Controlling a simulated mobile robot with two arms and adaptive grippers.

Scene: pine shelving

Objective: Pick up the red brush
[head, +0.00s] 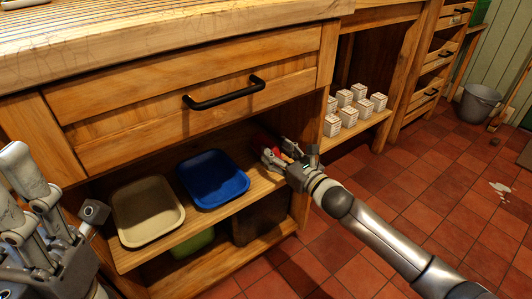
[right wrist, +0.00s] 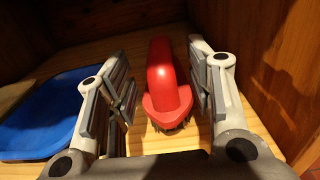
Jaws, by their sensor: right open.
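The red brush (right wrist: 162,82) lies on the pine shelf, between the two open fingers of my right gripper (right wrist: 162,100) in the right wrist view. There are gaps on both sides, and neither finger appears to touch it. In the head view only a bit of the brush (head: 262,140) shows, as my right gripper (head: 283,155) covers most of it. My left gripper (head: 28,200) is at the left edge of the head view, away from the shelf boards; its finger opening is unclear.
On the same shelf a blue tray (head: 213,179) sits left of the brush, with a beige tray (head: 148,211) farther left. A wooden side panel stands close to the right. A drawer (head: 200,105) is above. Several white boxes (head: 349,116) stand on a neighbouring shelf.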

